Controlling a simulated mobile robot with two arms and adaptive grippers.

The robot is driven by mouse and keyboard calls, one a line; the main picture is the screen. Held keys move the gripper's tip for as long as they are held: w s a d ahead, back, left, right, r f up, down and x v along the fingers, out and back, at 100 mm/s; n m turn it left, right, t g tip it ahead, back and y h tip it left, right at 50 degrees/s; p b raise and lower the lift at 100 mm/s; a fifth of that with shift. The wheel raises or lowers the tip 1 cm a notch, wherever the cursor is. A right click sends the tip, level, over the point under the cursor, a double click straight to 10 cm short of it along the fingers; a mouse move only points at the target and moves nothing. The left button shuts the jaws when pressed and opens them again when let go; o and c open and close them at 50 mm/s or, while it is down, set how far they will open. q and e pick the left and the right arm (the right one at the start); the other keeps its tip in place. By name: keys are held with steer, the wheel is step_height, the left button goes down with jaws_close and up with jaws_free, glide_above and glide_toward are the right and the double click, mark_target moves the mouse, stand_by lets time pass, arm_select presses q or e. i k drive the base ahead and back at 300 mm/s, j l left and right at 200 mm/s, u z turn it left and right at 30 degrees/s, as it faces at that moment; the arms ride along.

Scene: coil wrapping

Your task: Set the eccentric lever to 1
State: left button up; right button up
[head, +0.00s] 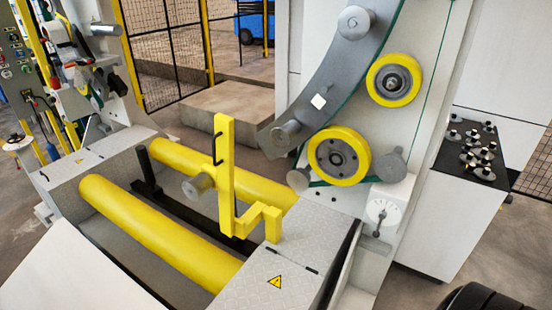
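A small white box with a round dial (376,209) sits at the lower right of the tall white machine panel. A short dark lever (380,222), which looks like the eccentric lever, hangs down from the dial with its knob at the lower end. The dial's marks are too small to read, so I cannot tell which number the lever points to. Neither of my grippers is in view.
Yellow rollers (155,235) lie in the machine bed, with a yellow upright bracket (226,165) beside the tread-plate cover (268,270). Yellow-rimmed wheels (339,155) are above left of the dial. A white cabinet with a black top (455,150) stands right. Floor shows between.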

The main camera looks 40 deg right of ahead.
mark_target(382, 215)
steer(key=z, duration=1.95)
